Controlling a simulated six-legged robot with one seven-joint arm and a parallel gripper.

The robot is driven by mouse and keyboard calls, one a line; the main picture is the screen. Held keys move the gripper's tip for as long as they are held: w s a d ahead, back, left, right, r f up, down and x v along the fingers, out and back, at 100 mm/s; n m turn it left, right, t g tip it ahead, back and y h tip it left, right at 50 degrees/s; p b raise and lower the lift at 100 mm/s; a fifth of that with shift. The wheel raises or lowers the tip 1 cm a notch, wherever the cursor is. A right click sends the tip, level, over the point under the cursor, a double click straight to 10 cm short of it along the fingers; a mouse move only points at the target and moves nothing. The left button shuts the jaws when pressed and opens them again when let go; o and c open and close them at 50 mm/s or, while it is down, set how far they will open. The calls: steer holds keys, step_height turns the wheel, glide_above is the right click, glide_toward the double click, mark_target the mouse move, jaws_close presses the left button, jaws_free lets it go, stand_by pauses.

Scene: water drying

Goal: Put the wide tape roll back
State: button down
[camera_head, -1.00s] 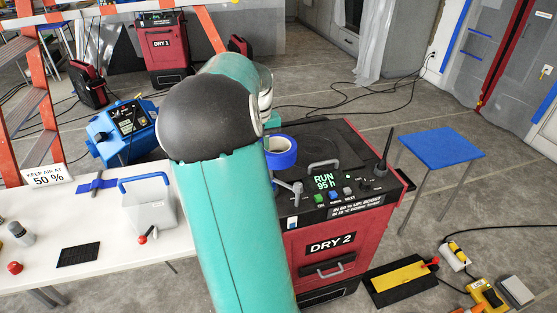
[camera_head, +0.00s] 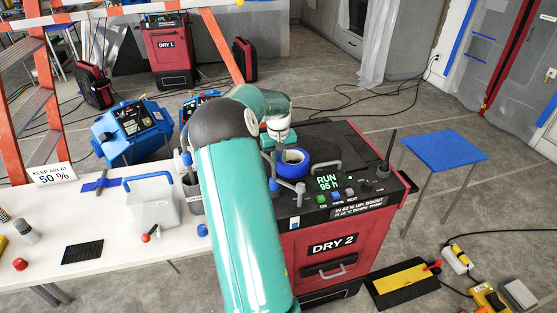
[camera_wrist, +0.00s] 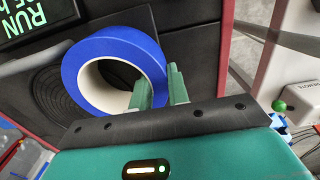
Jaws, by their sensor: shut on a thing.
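The wide blue tape roll (camera_head: 292,171) with a pale core is at the top of the red and black DRY 2 unit (camera_head: 348,222), left of its display. I cannot tell whether it touches the top or hangs just above. In the wrist view the tape roll (camera_wrist: 92,61) fills the upper middle, its open hole facing the camera. My gripper (camera_wrist: 158,78) is shut on the roll's wall, one finger inside the hole and one outside. In the head view my arm hides part of the fingers.
A grey-armed fitting (camera_head: 287,188) stands by the roll. A blue-topped stool (camera_head: 445,146) is at right.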

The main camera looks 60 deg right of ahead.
steer(key=shift+f, duration=0.1)
steer(key=c, duration=1.3)
jaws_free()
steer(key=shift+c, duration=0.2)
